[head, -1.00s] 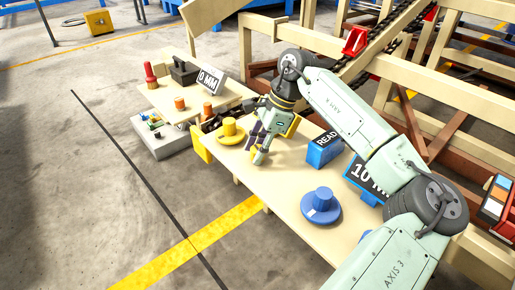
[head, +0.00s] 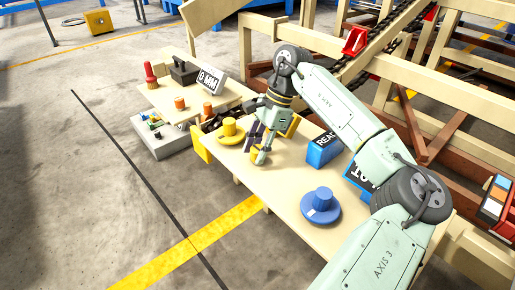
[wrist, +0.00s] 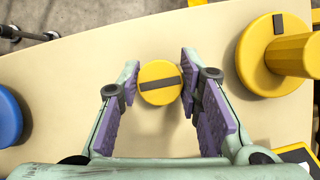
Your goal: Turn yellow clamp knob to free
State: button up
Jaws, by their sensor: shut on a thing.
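The yellow clamp knob (wrist: 158,96) is a round disc with a dark bar across its top, on the beige table. In the wrist view the bar lies nearly level, tilted slightly. My gripper (wrist: 160,82) has one purple-padded finger on each side of the knob and is shut on it. In the head view my gripper (head: 260,156) points down at the table behind the blue dial, and its fingers hide most of the knob.
A larger yellow dial with a post (head: 229,131) stands close to my gripper; it also shows in the wrist view (wrist: 282,55). A blue dial (head: 321,206) sits nearer on the table (head: 275,190). A blue READY box (head: 324,149) stands right of my gripper.

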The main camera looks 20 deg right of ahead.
jog(key=o, duration=1.1)
jog(key=shift+o, duration=0.2)
jog(key=shift+r, duration=0.1)
jog(key=v, duration=1.1)
jog(key=shift+d+r, duration=0.15)
jog(key=shift+r, duration=0.25)
